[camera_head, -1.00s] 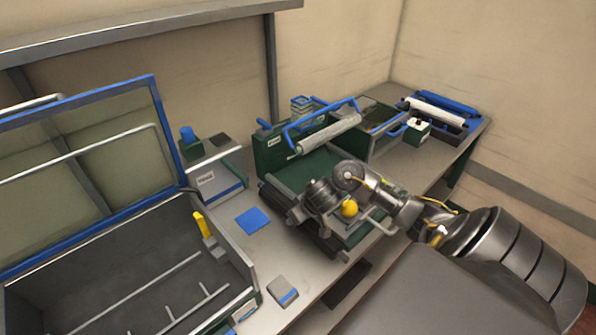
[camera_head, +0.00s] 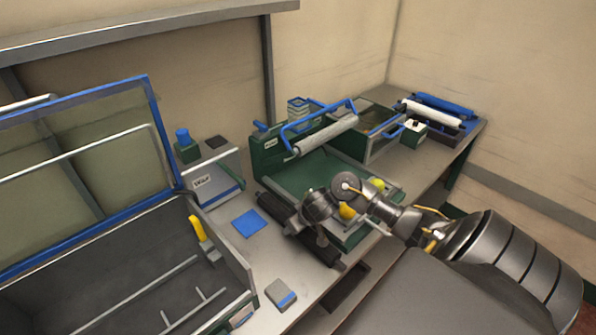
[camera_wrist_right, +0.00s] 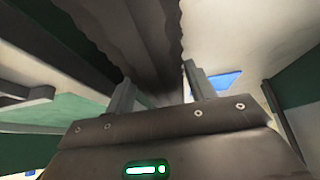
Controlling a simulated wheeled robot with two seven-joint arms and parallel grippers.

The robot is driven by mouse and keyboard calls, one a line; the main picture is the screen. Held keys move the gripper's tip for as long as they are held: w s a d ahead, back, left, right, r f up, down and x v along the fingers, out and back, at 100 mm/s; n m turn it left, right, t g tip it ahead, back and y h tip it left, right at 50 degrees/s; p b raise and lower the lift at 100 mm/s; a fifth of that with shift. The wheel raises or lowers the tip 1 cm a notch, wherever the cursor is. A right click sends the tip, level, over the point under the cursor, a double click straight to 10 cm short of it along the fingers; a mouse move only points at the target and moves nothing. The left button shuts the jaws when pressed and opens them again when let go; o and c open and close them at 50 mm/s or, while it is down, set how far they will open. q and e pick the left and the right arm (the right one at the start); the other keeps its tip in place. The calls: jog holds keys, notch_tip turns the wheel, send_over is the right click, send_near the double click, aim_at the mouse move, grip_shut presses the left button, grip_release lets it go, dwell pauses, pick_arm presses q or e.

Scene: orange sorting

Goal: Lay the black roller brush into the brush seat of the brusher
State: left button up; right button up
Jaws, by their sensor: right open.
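The black roller brush (camera_head: 322,249) lies along the left side of the green brusher (camera_head: 268,160), slanting toward the front edge of the table. My right wrist hides its middle, and I cannot tell whether it rests fully in the seat. My right gripper (camera_wrist_right: 158,85) is open. In the right wrist view the dark brush (camera_wrist_right: 150,35) runs between and beyond the two fingers, with no clear grip on it. In the head view the fingers are hidden under the wrist. My left gripper is not in view.
Two yellow-orange fruits, one (camera_head: 347,211) nearer and one (camera_head: 377,185) farther, sit beside my right wrist. A blue-framed white roller (camera_head: 325,135) stands raised behind. A blue pad (camera_head: 249,223) and a small grey block (camera_head: 281,294) lie left. A large open bin (camera_head: 120,270) fills the lower left.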

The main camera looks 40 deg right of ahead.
jog(key=p+v, duration=0.4)
jog(key=v, duration=0.6)
jog(key=shift+r+p, duration=0.3)
jog(key=shift+r, duration=0.1)
jog(key=shift+s+r, duration=0.5)
jog(key=shift+r, duration=0.05)
jog(key=shift+w, duration=0.1)
